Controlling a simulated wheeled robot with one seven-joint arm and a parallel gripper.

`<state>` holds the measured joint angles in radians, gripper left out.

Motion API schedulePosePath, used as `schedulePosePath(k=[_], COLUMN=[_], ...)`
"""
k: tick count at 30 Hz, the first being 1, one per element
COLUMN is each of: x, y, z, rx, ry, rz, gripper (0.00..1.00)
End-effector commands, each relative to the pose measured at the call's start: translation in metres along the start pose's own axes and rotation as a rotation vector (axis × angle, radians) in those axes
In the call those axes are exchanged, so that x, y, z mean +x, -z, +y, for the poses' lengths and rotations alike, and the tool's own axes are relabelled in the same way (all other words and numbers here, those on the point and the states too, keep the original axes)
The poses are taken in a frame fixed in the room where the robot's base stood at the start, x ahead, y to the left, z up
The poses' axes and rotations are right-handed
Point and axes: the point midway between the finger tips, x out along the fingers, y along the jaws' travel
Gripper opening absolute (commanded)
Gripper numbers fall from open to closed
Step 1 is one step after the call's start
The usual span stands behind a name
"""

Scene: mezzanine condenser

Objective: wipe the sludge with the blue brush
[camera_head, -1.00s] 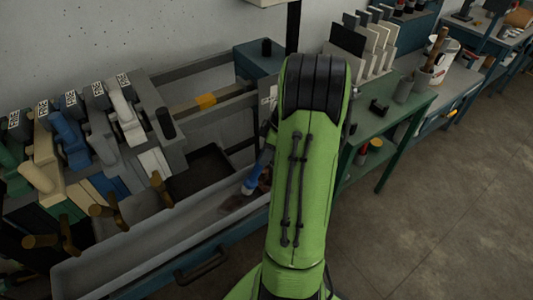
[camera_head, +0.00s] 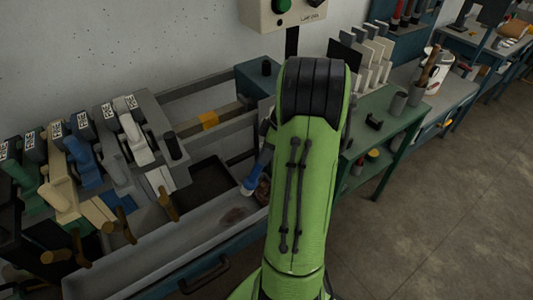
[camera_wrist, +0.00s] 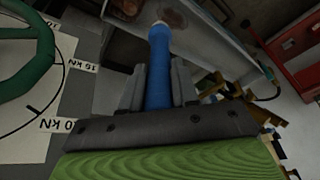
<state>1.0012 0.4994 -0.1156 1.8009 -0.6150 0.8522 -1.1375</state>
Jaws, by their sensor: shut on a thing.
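The blue brush (camera_wrist: 159,75) stands between the two grey fingers of my gripper (camera_wrist: 159,66), which is shut on its handle. In the head view the brush (camera_head: 257,172) reaches down left from behind my green arm, its pale end over the grey trough (camera_head: 170,262). A dark brownish patch of sludge (camera_head: 233,215) lies on the trough floor, below and left of the brush end. A second brown patch (camera_head: 263,188) shows close beside the brush, partly behind my arm. The wrist view shows a brown patch (camera_wrist: 172,18) beyond the brush. I cannot tell whether the brush touches the trough.
Several levered valves (camera_head: 85,165) with tags line the left, brown handles (camera_head: 125,225) jutting over the trough. A green bench (camera_head: 385,135) with cups stands right. A control box (camera_head: 283,12) hangs above. The floor (camera_head: 440,210) at right is clear.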

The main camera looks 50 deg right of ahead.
Motion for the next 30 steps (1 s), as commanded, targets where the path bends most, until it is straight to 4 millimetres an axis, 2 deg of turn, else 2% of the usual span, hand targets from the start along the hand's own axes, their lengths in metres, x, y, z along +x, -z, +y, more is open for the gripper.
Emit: schedulePosePath(k=[13, 21, 30], x=[0.003, 0.022, 0.021], y=[-0.001, -0.004, -0.001], z=[0.000, 0.000, 0.001], rx=[0.000, 0.000, 0.005], ry=[0.001, 0.001, -0.001], rz=[0.001, 0.002, 0.002], gripper=[0.00, 0.00, 0.00])
